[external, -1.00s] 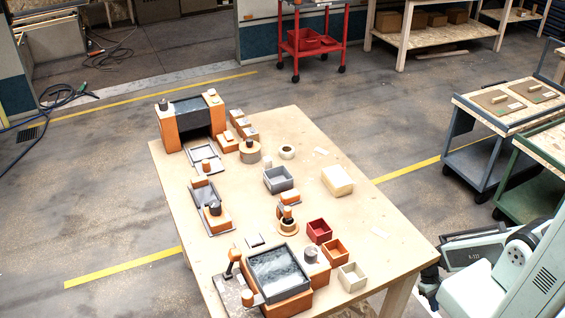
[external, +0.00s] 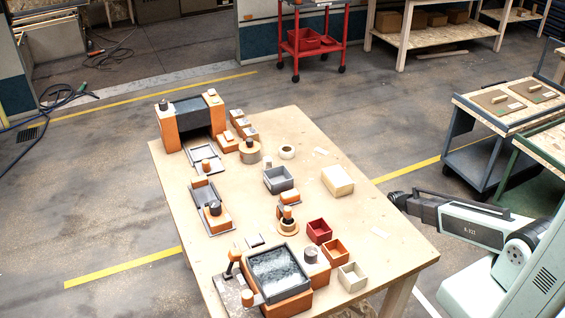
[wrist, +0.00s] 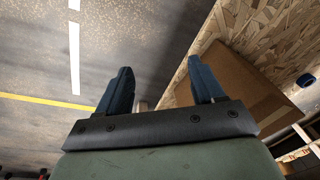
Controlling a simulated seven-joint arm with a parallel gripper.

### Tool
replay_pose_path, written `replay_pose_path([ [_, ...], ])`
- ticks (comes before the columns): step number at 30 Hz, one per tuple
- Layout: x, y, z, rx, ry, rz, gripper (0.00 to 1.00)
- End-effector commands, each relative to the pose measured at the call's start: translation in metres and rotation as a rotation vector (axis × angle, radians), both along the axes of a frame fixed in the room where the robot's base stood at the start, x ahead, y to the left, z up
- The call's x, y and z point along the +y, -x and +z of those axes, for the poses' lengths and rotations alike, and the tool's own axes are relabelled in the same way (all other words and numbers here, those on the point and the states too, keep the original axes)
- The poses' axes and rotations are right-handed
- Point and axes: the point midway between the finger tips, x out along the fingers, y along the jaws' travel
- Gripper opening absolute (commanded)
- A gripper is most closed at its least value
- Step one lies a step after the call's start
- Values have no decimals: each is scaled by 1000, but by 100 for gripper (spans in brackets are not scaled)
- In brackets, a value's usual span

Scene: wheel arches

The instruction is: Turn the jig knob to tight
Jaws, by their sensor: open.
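Several knobs stand on the wooden workbench (external: 345,220); I cannot tell for sure which is the jig knob. A dark knob (external: 214,207) sits on an orange block at the left side. Another dark knob (external: 163,104) tops the orange arch at the back. A grey round knob (external: 310,254) stands near the front, beside the dark tray. No tight marking is legible. My gripper (wrist: 162,85) is open, with two blue fingers apart and nothing between them. In the external view my arm's dark end (external: 399,200) is beside the bench's right edge, well away from these knobs.
Small red (external: 319,231), orange (external: 335,250) and cream (external: 352,276) bins line the bench's front right. A lever (external: 233,262) rises at the front left. A grey cart (external: 480,150) stands right of the bench. The wrist view shows floor and a chipboard surface (wrist: 265,45).

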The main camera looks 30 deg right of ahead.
Motion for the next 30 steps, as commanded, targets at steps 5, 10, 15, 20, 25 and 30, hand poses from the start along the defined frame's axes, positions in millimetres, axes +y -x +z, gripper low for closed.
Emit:
replay_pose_path([
  [5,-6,-91,42,-169,-4,122,67],
  [10,-14,-168,93,-328,12,241,67],
  [15,-22,-240,155,-484,51,357,67],
  [20,-32,-303,222,-630,108,462,67],
  [25,-38,-360,298,-767,183,574,67],
  [30,-28,-401,366,-865,253,696,67],
])
